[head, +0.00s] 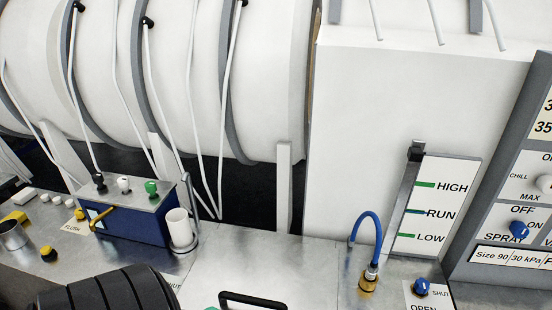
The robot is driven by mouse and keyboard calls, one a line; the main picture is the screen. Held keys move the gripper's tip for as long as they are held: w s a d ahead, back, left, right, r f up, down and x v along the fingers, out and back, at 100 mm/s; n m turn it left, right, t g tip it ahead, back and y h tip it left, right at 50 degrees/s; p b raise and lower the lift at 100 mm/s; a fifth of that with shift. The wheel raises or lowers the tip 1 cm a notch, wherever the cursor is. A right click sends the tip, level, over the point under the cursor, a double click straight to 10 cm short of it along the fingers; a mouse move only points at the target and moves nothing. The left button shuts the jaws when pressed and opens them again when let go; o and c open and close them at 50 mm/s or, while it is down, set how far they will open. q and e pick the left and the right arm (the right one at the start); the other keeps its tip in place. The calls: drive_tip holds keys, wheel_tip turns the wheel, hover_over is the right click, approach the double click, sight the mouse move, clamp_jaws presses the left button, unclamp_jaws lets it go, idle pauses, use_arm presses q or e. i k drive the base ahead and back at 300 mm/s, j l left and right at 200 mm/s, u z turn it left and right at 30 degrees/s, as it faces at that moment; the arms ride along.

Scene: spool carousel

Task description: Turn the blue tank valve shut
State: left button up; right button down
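A small blue knob (421,287) sits on a white plate at the bottom right of the head view. The plate reads SHUT to the right of the knob and OPEN below it. A pale mark shows on the knob, but I cannot tell clearly which word it points to. A blue hose (366,232) arches up beside it from a brass fitting (369,280). Neither of my grippers can be made out in this view, and nothing is seen touching the knob.
A level gauge (436,208) reads HIGH, RUN, LOW. A grey control panel (505,190) with another blue knob (519,231) stands right. A blue box (125,222) with a brass lever and a white cup (179,226) stand left. A black handle (253,299) crosses the bottom.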

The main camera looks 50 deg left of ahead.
sight(422, 285)
drive_tip(key=u, duration=2)
drive_tip(key=z, duration=1.7)
drive_tip(key=k+l+z, duration=0.25)
drive_tip(key=k+l, duration=0.05)
drive_tip(key=l, duration=0.05)
